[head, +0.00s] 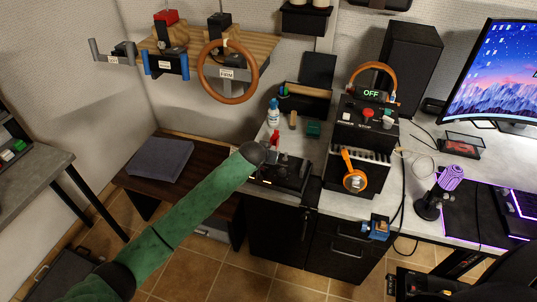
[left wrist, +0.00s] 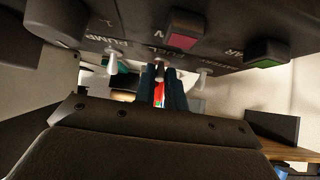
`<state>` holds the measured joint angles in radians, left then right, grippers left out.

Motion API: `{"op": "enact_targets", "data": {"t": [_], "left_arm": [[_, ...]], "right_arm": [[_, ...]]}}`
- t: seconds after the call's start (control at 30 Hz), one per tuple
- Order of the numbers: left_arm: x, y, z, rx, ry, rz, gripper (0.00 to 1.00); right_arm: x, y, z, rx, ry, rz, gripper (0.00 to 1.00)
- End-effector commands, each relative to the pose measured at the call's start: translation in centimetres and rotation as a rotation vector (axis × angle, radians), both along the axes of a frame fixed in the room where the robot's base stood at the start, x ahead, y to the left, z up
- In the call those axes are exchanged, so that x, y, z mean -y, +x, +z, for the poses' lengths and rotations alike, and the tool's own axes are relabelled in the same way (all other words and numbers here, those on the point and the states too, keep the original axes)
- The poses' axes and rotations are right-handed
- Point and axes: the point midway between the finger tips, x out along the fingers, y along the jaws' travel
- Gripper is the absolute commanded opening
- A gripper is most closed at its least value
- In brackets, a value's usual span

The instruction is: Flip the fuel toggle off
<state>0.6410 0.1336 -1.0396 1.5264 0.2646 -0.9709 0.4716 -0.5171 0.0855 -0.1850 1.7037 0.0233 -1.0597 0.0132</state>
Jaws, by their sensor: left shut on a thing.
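A black switch panel (head: 285,175) sits at the left corner of the desk, and my left arm reaches to it in the head view. In the left wrist view the panel (left wrist: 130,20) fills the top, upside down, with a row of small toggles. The fuel toggle (left wrist: 158,63) is the middle one, its label only partly readable. My left gripper (left wrist: 166,82) is shut on the fuel toggle, its dark fingers on either side of the lever. Which way the lever is tilted is not clear. My right gripper is in neither view.
Beside the held toggle are a left toggle (left wrist: 111,62) and a right toggle (left wrist: 202,74), close to the fingers. A red button (left wrist: 183,38) and a green button (left wrist: 266,52) are nearby. A black box with an OFF display (head: 371,95) stands to the right.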

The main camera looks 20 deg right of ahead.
Motion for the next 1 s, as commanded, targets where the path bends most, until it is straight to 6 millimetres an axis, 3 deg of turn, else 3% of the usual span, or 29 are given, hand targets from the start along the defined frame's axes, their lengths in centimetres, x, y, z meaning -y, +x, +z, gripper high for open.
{"op": "enact_targets", "data": {"t": [0.4,0.43,0.53,1.0], "left_arm": [[0.0,-0.02,-0.03,0.007,-0.004,-0.001,0.0],[0.0,-0.02,-0.03,0.007,-0.004,-0.001,0.14],[0.0,-0.02,-0.04,0.006,-0.005,0.0,0.34],[-0.56,-0.88,0.67,0.006,-0.006,-0.001,0.34]], "right_arm": [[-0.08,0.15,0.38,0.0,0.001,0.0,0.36],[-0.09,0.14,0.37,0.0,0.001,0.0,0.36],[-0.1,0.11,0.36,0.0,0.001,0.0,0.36],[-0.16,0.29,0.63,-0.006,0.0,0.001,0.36]]}}
